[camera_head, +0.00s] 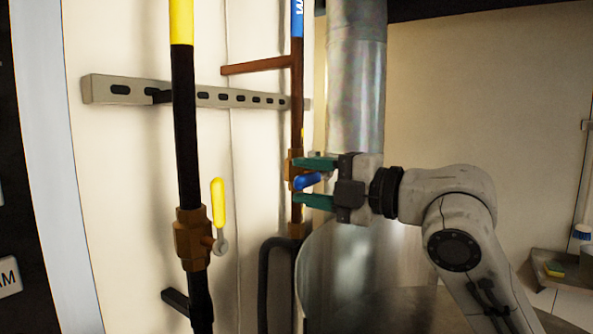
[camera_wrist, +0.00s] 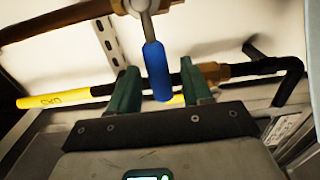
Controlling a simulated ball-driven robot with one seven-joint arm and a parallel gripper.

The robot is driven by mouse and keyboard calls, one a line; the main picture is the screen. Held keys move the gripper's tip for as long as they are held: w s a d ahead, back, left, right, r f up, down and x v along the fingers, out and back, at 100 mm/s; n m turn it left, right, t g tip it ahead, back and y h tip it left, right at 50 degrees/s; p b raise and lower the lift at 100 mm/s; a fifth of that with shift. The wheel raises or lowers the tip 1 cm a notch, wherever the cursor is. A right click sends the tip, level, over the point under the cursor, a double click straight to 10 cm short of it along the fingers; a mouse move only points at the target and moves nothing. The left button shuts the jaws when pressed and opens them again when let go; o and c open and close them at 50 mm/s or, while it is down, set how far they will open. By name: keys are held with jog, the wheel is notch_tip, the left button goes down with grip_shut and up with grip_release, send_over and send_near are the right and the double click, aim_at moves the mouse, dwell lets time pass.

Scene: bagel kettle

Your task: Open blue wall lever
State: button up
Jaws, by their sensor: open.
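The blue wall lever (camera_head: 307,181) is on a brass valve (camera_head: 292,170) on the copper pipe. In the head view it points right, into the gap of my gripper (camera_head: 316,183). My gripper is open, with one green finger above the lever and one below. In the wrist view the blue lever (camera_wrist: 157,70) hangs between the two green fingers of my gripper (camera_wrist: 162,90), with space on both sides. I cannot tell whether either finger touches it. My gripper's body hides nothing of the lever's handle in the wrist view.
A black pipe (camera_head: 186,120) with a yellow lever (camera_head: 218,202) stands to the left. A slotted rail (camera_head: 225,97) crosses the wall. A large metal duct (camera_head: 356,80) rises behind my gripper, above a shiny metal vessel (camera_head: 345,265). A small shelf (camera_head: 560,264) is far right.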

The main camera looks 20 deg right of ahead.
jog(key=shift+x, duration=1.3)
jog(key=shift+c, duration=0.2)
grip_shut()
